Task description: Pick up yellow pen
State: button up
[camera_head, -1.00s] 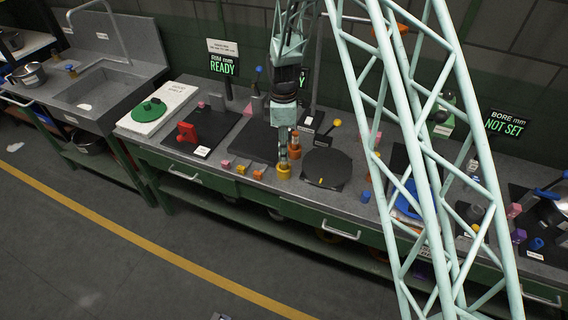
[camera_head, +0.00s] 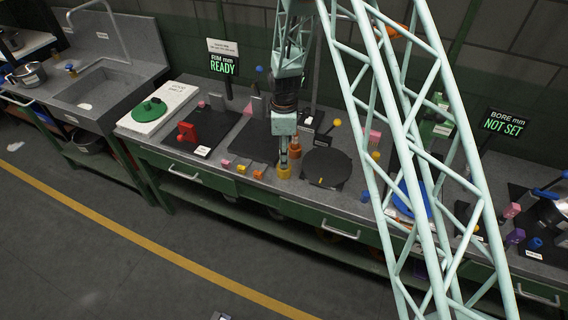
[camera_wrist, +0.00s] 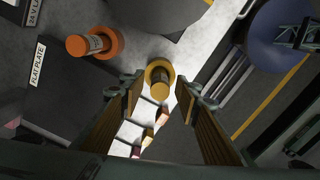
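A yellow upright peg-like piece with a wide round base (camera_head: 284,173) stands on the bench near its front edge. It is the nearest match I see to a yellow pen. In the wrist view the same yellow piece (camera_wrist: 160,71) shows from above, lined up with the gap between the fingers. My gripper (camera_wrist: 157,90) is open, one finger on each side of that gap, and nothing is gripped. In the head view my gripper (camera_head: 284,153) points down right over the yellow piece. How far the fingertips reach down around it is hard to tell.
An orange labelled piece of like shape (camera_head: 295,149) stands close behind; it shows in the wrist view (camera_wrist: 97,43). A black round plate (camera_head: 327,168) lies to the right. Small coloured blocks (camera_head: 241,169) sit left along the front edge. A red part (camera_head: 187,132) stands farther left.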

jog(key=shift+c, duration=0.2)
jog(key=c, duration=0.8)
jog(key=shift+r, duration=0.1)
jog(key=shift+c, duration=0.2)
jog(key=shift+r+b, duration=0.4)
jog(key=shift+r, duration=4.55)
